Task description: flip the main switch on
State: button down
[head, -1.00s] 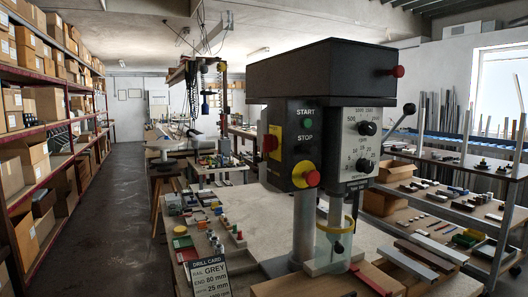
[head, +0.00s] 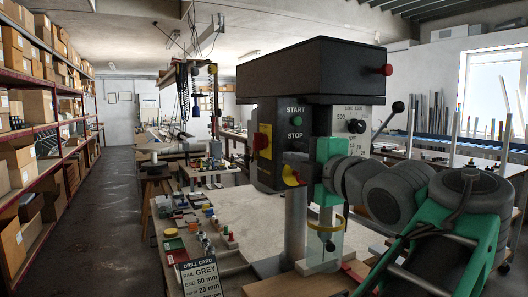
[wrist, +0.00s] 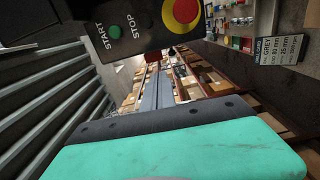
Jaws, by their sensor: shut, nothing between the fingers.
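The main switch appears to be the red knob on a yellow plate (head: 262,141) on the left side of the drill press (head: 312,75); its on or off position is too small to tell. On the press front, the green START button (head: 295,122) shows, with the red STOP button on yellow (head: 291,175) partly hidden behind my gripper. Both buttons show in the wrist view, START (wrist: 114,32) and STOP (wrist: 182,12). My gripper (head: 294,160) is shut and empty, in front of the STOP area and right of the red knob.
The drill card (head: 201,277) stands at the bench's front left, near small coloured parts (head: 190,222). The press column and clear guard (head: 325,240) stand below my gripper. A lever with a black ball (head: 398,107) sticks out right. The aisle (head: 120,200) at left is free.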

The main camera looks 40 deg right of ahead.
aim_at(259, 148)
jog(key=shift+s+r, duration=0.2)
jog(key=shift+s, duration=0.05)
jog(key=p+x, duration=0.4)
jog(key=x, duration=0.9)
jog(key=shift+w+d+p, duration=0.2)
jog(key=shift+w+p, duration=0.1)
jog(key=shift+w, duration=0.2)
jog(key=shift+f, duration=0.1)
jog(key=shift+f+b, duration=0.15)
jog(key=shift+b, duration=0.2)
